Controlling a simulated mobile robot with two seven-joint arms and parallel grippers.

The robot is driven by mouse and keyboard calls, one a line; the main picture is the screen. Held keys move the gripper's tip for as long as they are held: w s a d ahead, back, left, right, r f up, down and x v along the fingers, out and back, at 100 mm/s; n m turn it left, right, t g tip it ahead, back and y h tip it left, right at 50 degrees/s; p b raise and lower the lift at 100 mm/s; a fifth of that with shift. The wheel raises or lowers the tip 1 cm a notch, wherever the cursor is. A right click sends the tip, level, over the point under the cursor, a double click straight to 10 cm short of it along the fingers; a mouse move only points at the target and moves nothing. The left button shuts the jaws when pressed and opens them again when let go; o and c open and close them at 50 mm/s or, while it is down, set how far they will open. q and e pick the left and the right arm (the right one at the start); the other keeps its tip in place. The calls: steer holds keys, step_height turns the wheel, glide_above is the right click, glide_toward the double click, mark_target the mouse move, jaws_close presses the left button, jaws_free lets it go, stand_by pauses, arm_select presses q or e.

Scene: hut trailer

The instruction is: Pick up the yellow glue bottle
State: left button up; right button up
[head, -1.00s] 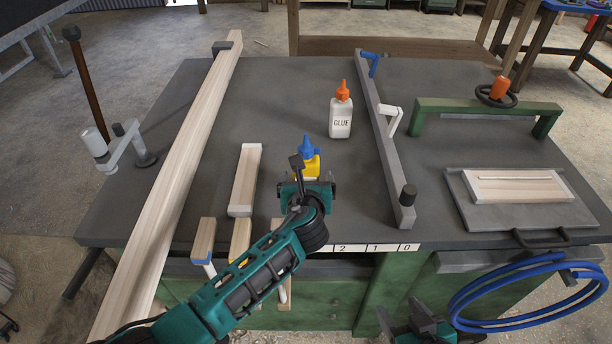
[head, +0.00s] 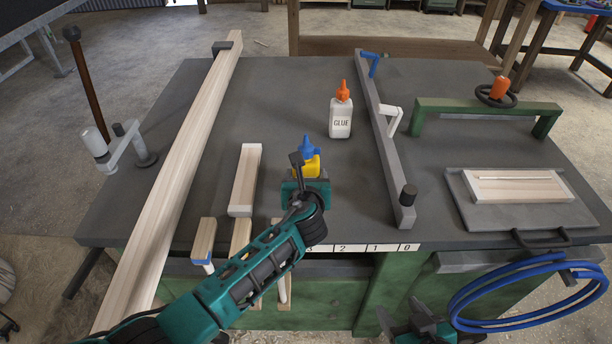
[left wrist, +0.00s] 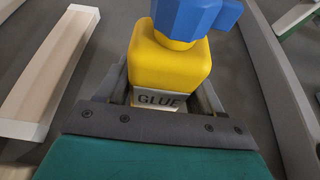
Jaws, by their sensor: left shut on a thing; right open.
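The yellow glue bottle (head: 309,164) has a blue cap and stands upright on the dark workbench (head: 280,100). My left gripper (head: 306,180) is around its lower body and shut on it. In the left wrist view the yellow bottle (left wrist: 170,68) fills the space between the fingers, its GLUE label partly hidden by the gripper (left wrist: 165,100). I cannot tell whether its base touches the bench. My right gripper (head: 425,322) is open and empty, low at the front below the bench edge.
A white glue bottle with an orange cap (head: 341,115) stands behind the yellow one. A grey clamp bar (head: 386,150) lies to the right. A short wood block (head: 245,180) and a long plank (head: 190,135) lie to the left. A blue hose (head: 470,290) hangs at front right.

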mark_target(306, 142)
arm_select(q)
steer(key=c, duration=0.5)
step_height(306, 142, up, 10)
steer(key=shift+r, duration=0.1)
stand_by(0.4)
steer(key=shift+f, duration=4.5)
steer(key=shift+f, duration=0.3)
steer(key=shift+f, duration=0.2)
